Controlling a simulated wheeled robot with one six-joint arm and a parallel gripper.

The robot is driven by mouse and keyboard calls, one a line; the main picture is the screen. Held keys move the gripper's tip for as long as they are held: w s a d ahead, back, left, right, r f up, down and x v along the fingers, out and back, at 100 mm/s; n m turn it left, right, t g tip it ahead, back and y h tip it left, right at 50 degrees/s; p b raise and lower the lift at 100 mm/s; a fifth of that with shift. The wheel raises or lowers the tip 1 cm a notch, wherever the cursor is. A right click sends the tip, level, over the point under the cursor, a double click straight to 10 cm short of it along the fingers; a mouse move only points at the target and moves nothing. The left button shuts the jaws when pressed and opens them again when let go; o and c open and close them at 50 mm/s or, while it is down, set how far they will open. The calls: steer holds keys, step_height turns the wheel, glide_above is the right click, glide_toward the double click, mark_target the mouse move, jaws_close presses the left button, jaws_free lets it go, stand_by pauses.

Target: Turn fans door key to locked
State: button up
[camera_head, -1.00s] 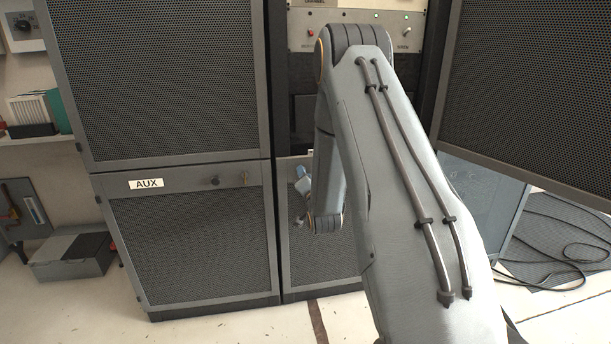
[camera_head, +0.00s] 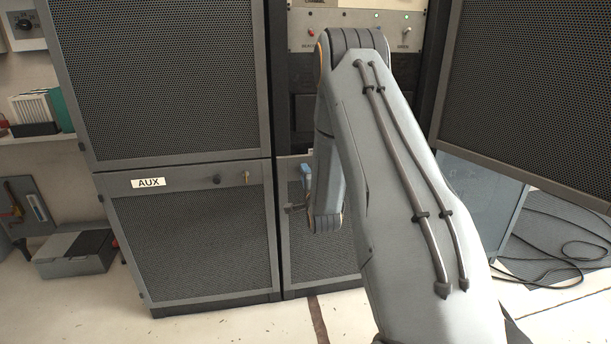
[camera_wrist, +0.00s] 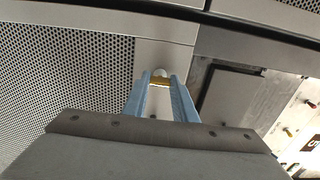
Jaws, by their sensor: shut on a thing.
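My gripper (camera_wrist: 160,84) has two blue fingers, shut on a small brass key (camera_wrist: 160,81) in the wrist view. The key sits at a round silver lock (camera_wrist: 160,72) on the grey frame of a perforated door. In the head view my gripper (camera_head: 306,172) is at the upper part of the lower right cabinet door (camera_head: 300,250), left of my forearm. My arm hides much of this door, and no FANS label shows. The key and its lock cannot be made out in the head view.
Left of it is the AUX door (camera_head: 190,245), with a dark knob (camera_head: 216,179) and its own key (camera_head: 247,177). An open perforated door (camera_head: 535,90) hangs at the right. A switch panel (camera_head: 345,30) is above. Cables (camera_head: 570,245) lie on the floor at right.

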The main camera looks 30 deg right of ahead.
stand_by(0.5)
steer(key=o, duration=1)
steer(key=shift+o, duration=0.2)
steer(key=v, duration=0.8)
steer(key=shift+w, duration=0.1)
